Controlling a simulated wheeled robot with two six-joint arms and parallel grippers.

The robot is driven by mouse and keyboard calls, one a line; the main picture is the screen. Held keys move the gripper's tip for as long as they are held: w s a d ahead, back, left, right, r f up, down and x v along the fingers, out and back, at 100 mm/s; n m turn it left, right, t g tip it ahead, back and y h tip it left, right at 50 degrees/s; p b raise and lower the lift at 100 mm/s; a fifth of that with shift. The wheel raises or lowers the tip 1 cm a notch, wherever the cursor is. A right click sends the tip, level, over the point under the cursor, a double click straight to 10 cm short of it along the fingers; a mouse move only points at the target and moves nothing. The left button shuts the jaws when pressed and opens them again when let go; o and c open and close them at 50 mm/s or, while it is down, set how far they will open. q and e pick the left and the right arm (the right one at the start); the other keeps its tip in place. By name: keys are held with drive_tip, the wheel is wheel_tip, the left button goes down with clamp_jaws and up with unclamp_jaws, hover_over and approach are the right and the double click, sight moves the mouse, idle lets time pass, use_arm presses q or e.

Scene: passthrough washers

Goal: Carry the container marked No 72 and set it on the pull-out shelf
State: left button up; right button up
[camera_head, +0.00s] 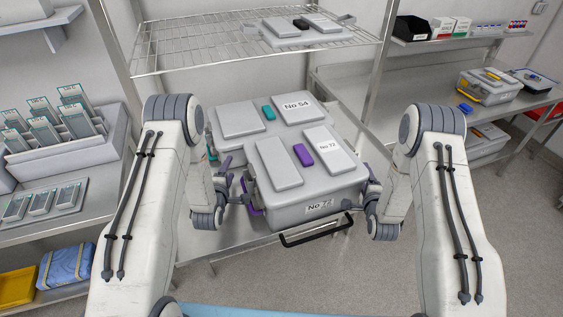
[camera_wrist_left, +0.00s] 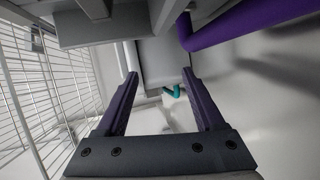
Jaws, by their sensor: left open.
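The grey container marked No 72 (camera_head: 285,197) is in the middle of the head view, with a purple lid latch and a purple side handle. In the left wrist view its purple handle (camera_wrist_left: 245,22) crosses the upper right. My left gripper (camera_head: 240,184) is at its left side; in the left wrist view its jaws (camera_wrist_left: 160,76) are open with nothing gripped between them. My right gripper (camera_head: 372,192) is at the container's right side, its fingers mostly hidden. A black bar handle (camera_head: 317,233) shows below the container's front. Whether it belongs to the pull-out shelf is unclear.
A container marked No 54 (camera_head: 241,119) with teal latches stands right behind. A wire shelf (camera_head: 190,52) above holds another grey container (camera_head: 285,32). Racks of boxes (camera_head: 62,150) stand left. A metal counter (camera_head: 375,95) at right holds a grey container with yellow latches (camera_head: 487,87).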

use_arm(q)
drive_tip(key=o, duration=0.4)
use_arm(e)
drive_tip(key=shift+r, duration=0.15)
use_arm(q)
drive_tip(key=shift+s, duration=0.15)
drive_tip(key=v, duration=1.1)
drive_tip(key=shift+s, duration=0.35)
drive_tip(key=shift+r, duration=0.1)
use_arm(e)
drive_tip(key=o, duration=0.4)
drive_tip(key=v, duration=1.2)
